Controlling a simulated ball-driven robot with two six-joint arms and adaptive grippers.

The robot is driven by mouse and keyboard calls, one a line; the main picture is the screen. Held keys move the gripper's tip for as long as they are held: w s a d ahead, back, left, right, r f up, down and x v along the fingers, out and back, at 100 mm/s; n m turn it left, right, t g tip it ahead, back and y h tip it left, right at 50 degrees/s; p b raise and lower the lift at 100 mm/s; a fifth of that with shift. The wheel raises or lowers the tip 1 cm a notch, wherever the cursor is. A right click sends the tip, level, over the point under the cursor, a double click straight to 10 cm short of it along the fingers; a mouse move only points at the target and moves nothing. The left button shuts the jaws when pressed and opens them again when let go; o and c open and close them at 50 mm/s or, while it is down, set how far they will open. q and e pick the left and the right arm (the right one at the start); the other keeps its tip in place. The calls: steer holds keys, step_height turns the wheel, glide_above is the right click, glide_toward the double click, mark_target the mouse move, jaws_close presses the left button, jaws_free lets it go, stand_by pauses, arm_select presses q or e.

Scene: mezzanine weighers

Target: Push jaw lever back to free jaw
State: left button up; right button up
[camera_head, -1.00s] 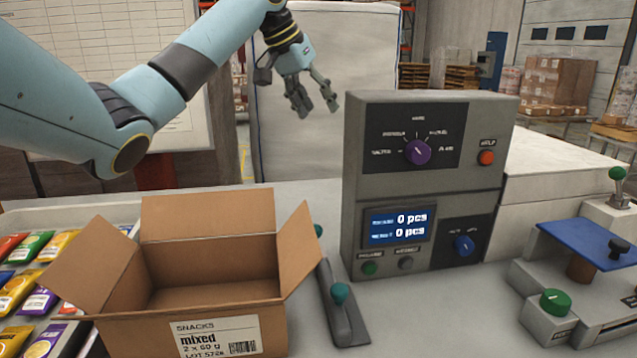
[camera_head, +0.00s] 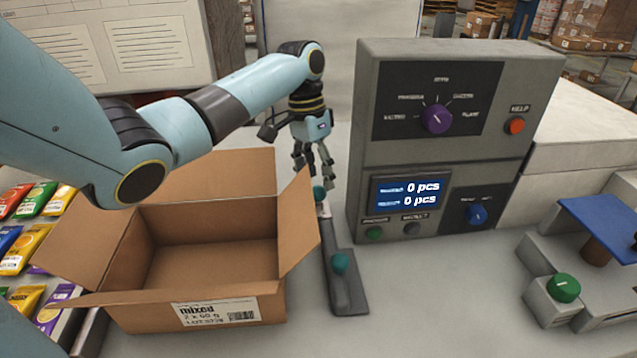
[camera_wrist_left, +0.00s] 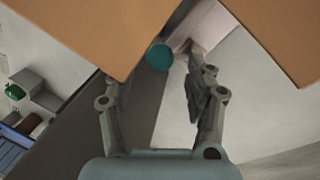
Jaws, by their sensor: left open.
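A dark grey narrow bar (camera_head: 342,292) lies on the bench between the open box and the grey console. A teal knob (camera_head: 340,263) stands on its near end, and a second teal knob (camera_head: 319,193) shows at its far end. I cannot tell which one belongs to the jaw lever. My left gripper (camera_head: 313,178) points down above and just behind the far knob, its fingers apart and empty. In the left wrist view a teal knob (camera_wrist_left: 159,57) shows between the open fingers; contact cannot be told. My right gripper is not in view.
The open cardboard box (camera_head: 215,285) stands close left of the bar, one flap leaning toward it. The grey console (camera_head: 450,150) stands close on the right. Snack packets (camera_head: 25,245) lie far left. A blue plate (camera_head: 600,222) and green knob (camera_head: 564,288) are at right.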

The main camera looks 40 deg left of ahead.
mark_target(319, 188)
arm_select(q)
steer(key=shift+d+f, duration=0.25)
steer(key=shift+f, duration=1.4)
steer(key=shift+c, duration=0.3)
steer(key=c, duration=0.5)
jaws_close()
steer(key=shift+d, duration=0.1)
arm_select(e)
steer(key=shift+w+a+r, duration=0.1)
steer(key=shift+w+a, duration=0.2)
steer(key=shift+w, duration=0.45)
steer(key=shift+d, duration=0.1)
